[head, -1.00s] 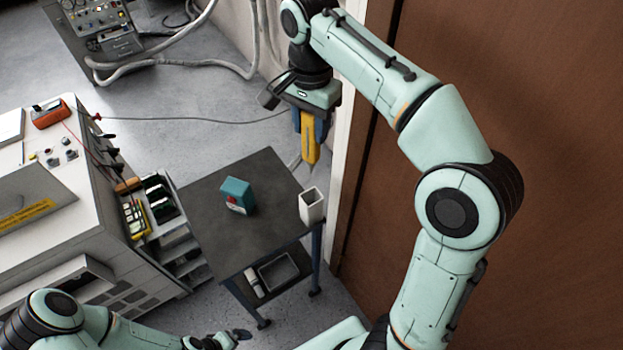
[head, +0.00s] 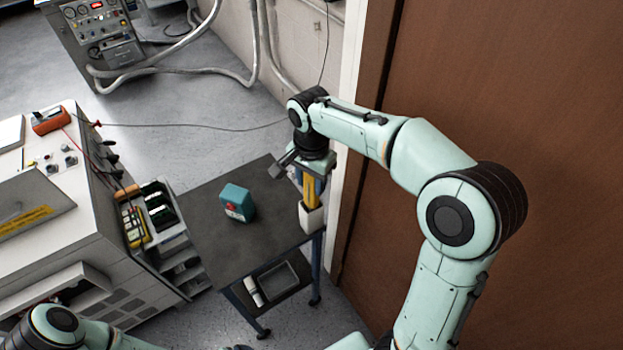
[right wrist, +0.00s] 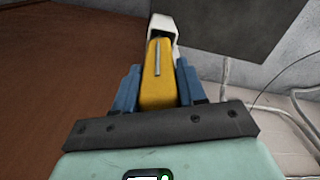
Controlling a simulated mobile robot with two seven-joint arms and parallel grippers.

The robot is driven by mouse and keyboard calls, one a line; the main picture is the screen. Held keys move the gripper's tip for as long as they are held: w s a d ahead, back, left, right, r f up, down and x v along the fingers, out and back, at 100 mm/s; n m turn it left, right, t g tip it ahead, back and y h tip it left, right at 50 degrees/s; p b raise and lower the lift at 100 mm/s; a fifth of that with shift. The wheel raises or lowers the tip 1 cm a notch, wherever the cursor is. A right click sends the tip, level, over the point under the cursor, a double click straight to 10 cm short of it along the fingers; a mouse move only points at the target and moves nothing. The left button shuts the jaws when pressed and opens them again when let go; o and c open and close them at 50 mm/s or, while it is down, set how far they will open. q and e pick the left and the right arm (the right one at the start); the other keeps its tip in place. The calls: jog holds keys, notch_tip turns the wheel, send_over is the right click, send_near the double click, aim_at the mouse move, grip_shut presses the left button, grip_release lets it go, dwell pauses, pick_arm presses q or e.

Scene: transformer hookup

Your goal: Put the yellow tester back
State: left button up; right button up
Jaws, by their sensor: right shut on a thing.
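The yellow tester (head: 309,190) is a slim, upright yellow tool. My right gripper (head: 312,182) is shut on it, with a blue finger on each side. The tester also shows between the fingers in the right wrist view (right wrist: 157,82). Its lower end is at the mouth of a white open-topped holder (head: 311,219) on the right corner of the dark cart. The holder shows beyond the tester in the right wrist view (right wrist: 163,27). I cannot tell how far the tip is inside. My left arm is at the bottom left; its gripper is out of frame.
A teal box (head: 237,203) with a red spot stands on the dark cart (head: 262,236), left of the holder. A yellow-green meter (head: 134,226) sits at the bench's side by black bins. The brown door (head: 520,90) and its white frame are close to my right arm.

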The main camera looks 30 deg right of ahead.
jog(key=shift+w, duration=0.1)
jog(key=o, duration=1.1)
jog(key=shift+o, duration=0.2)
notch_tip(320, 180, up, 11)
jog(key=shift+w+f+p, duration=0.1)
jog(key=shift+p, duration=0.4)
jog(key=shift+s+r, duration=0.2)
jog(key=shift+r, duration=0.5)
pick_arm(q)
jog(key=shift+w+r, duration=0.6)
jog(key=shift+w, duration=0.2)
